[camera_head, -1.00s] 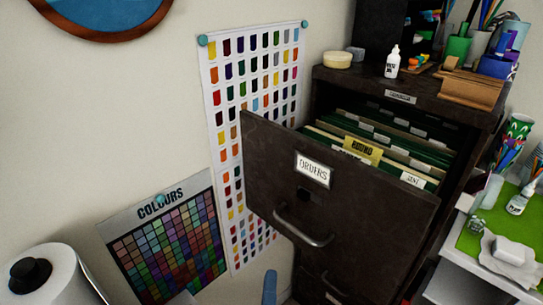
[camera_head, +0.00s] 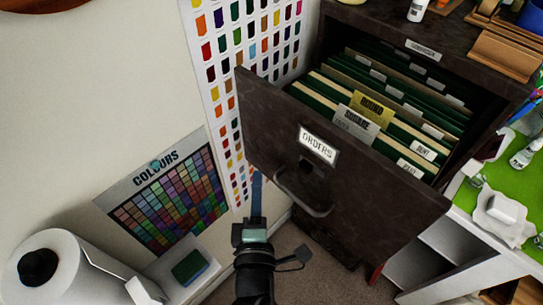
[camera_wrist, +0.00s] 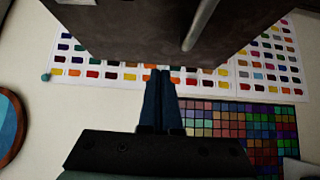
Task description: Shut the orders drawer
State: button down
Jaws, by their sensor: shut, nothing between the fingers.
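The orders drawer (camera_head: 250,110) is pulled well out of the dark cabinet. Its front carries an ORDERS label and a curved metal handle (camera_head: 303,192). Green hanging files with tabs show inside it. My gripper (camera_head: 257,178) is shut and empty, to the left of the handle and low in front of the wall, apart from the handle as far as I can tell. In the wrist view my shut blue fingers (camera_wrist: 161,80) point toward the drawer front (camera_wrist: 140,40), which fills the top, with part of the handle (camera_wrist: 200,25) above right.
The dark cabinet (camera_head: 350,18) stands behind the drawer, with a small bottle and wooden holder on top. A white table with a green mat (camera_head: 500,170) is at right. A paper roll (camera_head: 60,270) is at lower left. Colour charts (camera_head: 165,195) hang on the wall.

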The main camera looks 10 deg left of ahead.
aim_at(272, 148)
jog(key=shift+w+d+p, duration=0.3)
jog(key=shift+w+p, duration=0.2)
jog(key=shift+w, duration=0.45)
jog(key=shift+w+d+p, duration=0.35)
jog(key=shift+w+p, duration=0.2)
jog(key=shift+w, duration=0.35)
jog(key=shift+w+d+p, duration=0.3)
jog(key=shift+w+p, duration=0.2)
jog(key=shift+w, duration=0.45)
jog(key=shift+w+d+r, duration=0.1)
jog(key=shift+w, duration=0.05)
